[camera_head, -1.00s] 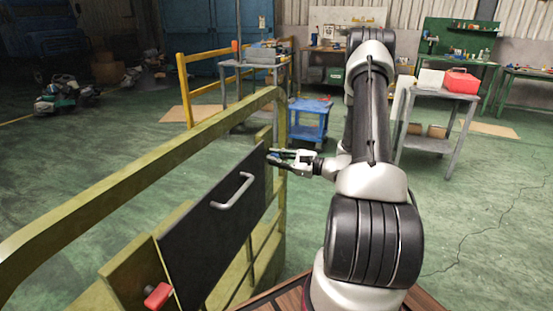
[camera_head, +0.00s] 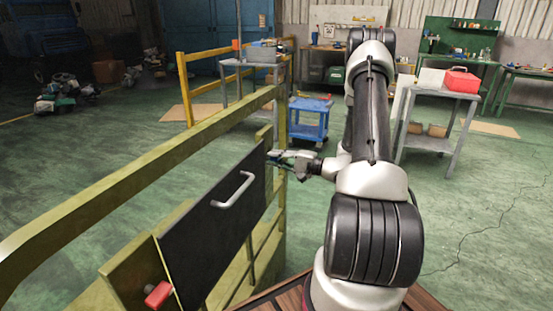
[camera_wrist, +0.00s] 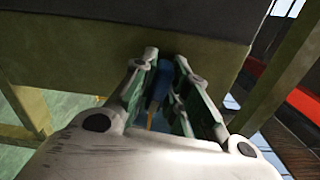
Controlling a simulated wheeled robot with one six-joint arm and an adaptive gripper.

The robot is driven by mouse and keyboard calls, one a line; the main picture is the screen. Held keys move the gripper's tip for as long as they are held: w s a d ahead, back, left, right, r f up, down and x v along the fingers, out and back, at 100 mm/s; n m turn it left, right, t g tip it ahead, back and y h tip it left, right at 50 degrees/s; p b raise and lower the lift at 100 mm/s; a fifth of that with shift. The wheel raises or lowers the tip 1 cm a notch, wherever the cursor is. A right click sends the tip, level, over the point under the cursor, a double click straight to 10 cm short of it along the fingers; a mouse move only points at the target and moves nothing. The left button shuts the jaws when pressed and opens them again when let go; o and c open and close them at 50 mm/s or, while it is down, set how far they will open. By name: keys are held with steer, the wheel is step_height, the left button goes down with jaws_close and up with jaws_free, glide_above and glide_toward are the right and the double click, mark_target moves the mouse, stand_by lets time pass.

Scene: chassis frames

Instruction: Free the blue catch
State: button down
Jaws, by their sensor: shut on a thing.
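The dark panel (camera_head: 212,226) with a pale bar handle (camera_head: 233,190) is mounted on the yellow-green frame. The blue catch (camera_wrist: 160,84) shows in the wrist view between my fingers, below the panel's dark edge. My gripper (camera_head: 276,158) is at the panel's far edge in the head view, and its fingers (camera_wrist: 164,92) are closed around the blue catch in the wrist view. The catch is largely hidden by the fingers. A red catch (camera_head: 157,295) sits at the panel's near lower corner, apart from my gripper.
The yellow-green rail (camera_head: 130,170) runs along the panel's left side and top. A blue cart (camera_head: 309,122), a grey table with a red box (camera_head: 462,80) and a yellow barrier (camera_head: 185,90) stand farther back. The green floor right of my arm is clear.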

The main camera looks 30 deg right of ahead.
steer(key=shift+f+n, duration=0.1)
steer(key=shift+n, duration=0.6)
steer(key=shift+a, duration=0.1)
steer(key=c, duration=1.4)
jaws_free()
steer(key=shift+c, duration=0.2)
steer(key=shift+s, duration=0.1)
steer(key=v, duration=1.2)
